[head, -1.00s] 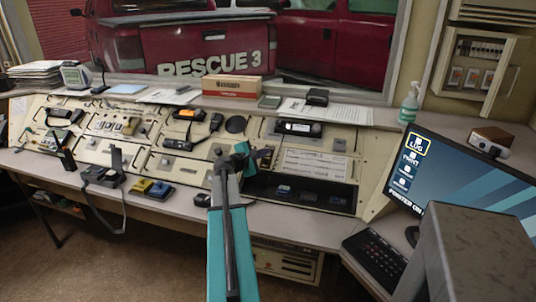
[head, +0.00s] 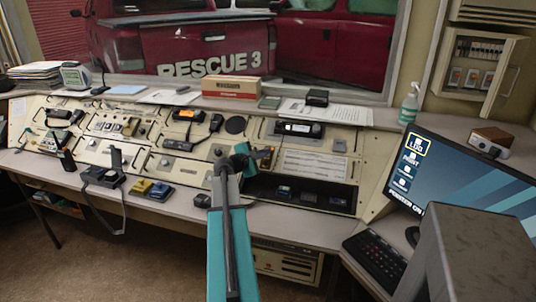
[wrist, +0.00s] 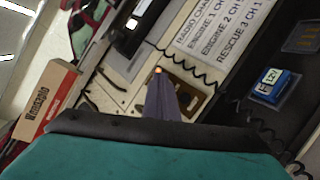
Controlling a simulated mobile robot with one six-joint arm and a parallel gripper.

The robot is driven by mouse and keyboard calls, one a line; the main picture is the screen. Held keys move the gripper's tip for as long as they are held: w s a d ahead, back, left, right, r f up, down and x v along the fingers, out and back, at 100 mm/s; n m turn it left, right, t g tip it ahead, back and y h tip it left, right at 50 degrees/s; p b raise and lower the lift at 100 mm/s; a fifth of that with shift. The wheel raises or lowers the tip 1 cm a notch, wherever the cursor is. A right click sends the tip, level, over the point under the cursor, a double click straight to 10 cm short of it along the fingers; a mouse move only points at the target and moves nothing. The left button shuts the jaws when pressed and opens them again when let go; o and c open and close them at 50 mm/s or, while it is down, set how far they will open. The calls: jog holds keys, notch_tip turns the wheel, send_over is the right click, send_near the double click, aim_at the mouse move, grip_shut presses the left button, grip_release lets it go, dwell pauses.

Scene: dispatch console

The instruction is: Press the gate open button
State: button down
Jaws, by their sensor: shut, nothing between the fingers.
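My gripper (wrist: 159,76) is shut and empty, its grey fingers pointing at the sloped cream console panel (wrist: 127,61) in the wrist view. A small orange-red spot (wrist: 158,70) shows right at the fingertips; I cannot tell whether the fingers touch it. A brown-framed recessed piece (wrist: 190,98) lies just right of the fingers and is partly hidden by them. No gate open label is readable, so I cannot tell which control is that button. In the head view, my gripper (head: 262,158) is over the middle-right of the console, beside the dark tray recess.
A black radio handset (head: 299,128) with a coiled cord lies above my gripper. Small devices (head: 310,198) sit in the dark recess to the right. The monitor (head: 455,180) is at the right.

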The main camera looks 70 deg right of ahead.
jog(key=shift+a+r, duration=0.35)
jog(key=shift+r, duration=0.2)
jog(key=shift+r+p, duration=0.1)
jog(key=shift+p, duration=0.2)
jog(key=shift+s+a+r+p, duration=0.1)
jog(key=shift+a+r+p, duration=0.55)
jog(key=shift+r, duration=0.35)
jog(key=shift+a+r+p, duration=0.55)
jog(key=shift+a+r, duration=0.2)
jog(key=shift+r, duration=0.25)
notch_tip(320, 180, up, 8)
jog(key=p, duration=0.5)
dwell(0.4)
